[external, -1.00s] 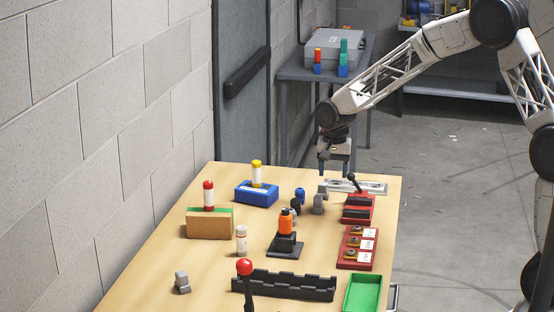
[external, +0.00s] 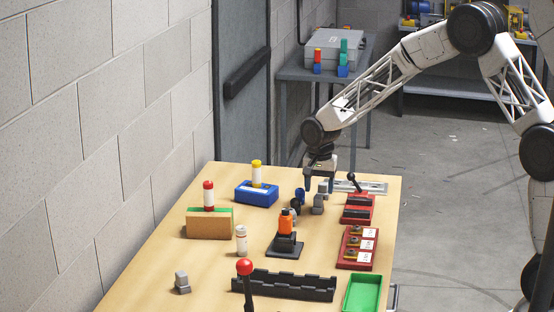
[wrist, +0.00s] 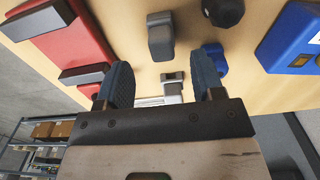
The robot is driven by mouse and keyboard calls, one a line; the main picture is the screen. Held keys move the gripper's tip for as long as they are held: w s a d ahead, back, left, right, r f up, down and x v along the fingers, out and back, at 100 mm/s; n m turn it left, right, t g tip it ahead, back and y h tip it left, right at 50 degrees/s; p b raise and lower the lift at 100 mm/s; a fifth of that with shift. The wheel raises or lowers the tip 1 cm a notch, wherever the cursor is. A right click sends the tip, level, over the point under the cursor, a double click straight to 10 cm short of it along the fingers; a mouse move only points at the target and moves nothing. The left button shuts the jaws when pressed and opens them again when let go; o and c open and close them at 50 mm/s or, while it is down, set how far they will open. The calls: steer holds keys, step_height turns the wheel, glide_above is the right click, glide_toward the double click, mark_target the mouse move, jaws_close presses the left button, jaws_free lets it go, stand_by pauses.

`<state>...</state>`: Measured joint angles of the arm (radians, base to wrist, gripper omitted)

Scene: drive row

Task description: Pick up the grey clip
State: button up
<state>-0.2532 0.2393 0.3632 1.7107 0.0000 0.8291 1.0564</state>
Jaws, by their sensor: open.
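A small grey clip-like piece (wrist: 172,82) shows between the fingers in the wrist view. In the external view it appears as a small grey shape (external: 323,187) by my gripper (external: 316,185). A larger grey block (external: 318,204) stands just in front of it; it also shows in the wrist view (wrist: 160,38). A similar grey piece (external: 182,283) lies at the table's front left. I cannot tell for sure which is the grey clip. My gripper is open and empty, its blue fingers either side of the small grey piece, with no contact visible.
A blue cylinder (wrist: 214,55) and a black knob (wrist: 222,9) are close to one finger. The red lever box (external: 357,208) and a metal plate (external: 366,187) are to the right. A blue box (external: 257,194) stands left.

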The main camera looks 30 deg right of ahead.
mark_target(318, 196)
steer(key=shift+f, duration=0.45)
steer(key=shift+a+f, duration=0.15)
steer(key=shift+f, duration=2.4)
steer(key=shift+c, duration=0.2)
steer(key=c, duration=1)
